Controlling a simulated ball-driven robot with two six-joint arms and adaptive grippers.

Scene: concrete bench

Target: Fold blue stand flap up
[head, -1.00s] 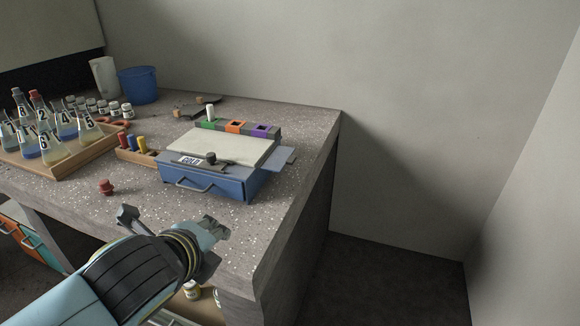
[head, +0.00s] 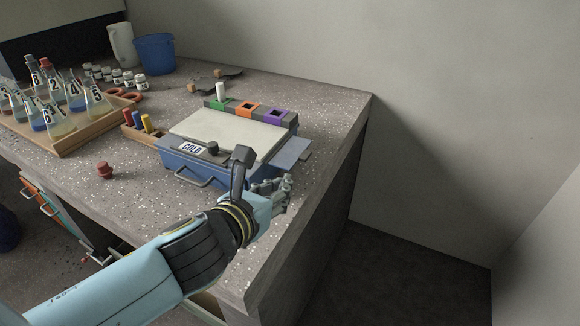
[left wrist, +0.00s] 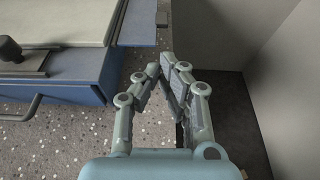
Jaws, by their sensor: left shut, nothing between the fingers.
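The blue stand (head: 195,168), labelled COLD, sits near the right end of the bench with a pale slab on top. Its blue-grey flap (head: 291,152) sticks out flat from its right side. My left gripper (head: 284,186) is shut and empty, just off the stand's front right corner, on the near side of the flap. In the left wrist view the gripper's fingertips (left wrist: 160,72) are together, right of the stand's blue side (left wrist: 92,78) and apart from it. The flap (left wrist: 138,24) lies beyond them there. My right gripper is not in view.
Coloured blocks (head: 248,110) line the stand's back edge. A black knob (head: 212,148) and a handle are at its front. A rack of flasks (head: 70,140), a small rack of coloured pegs and a red stopper (head: 104,170) stand left. The bench's right edge is close to my gripper.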

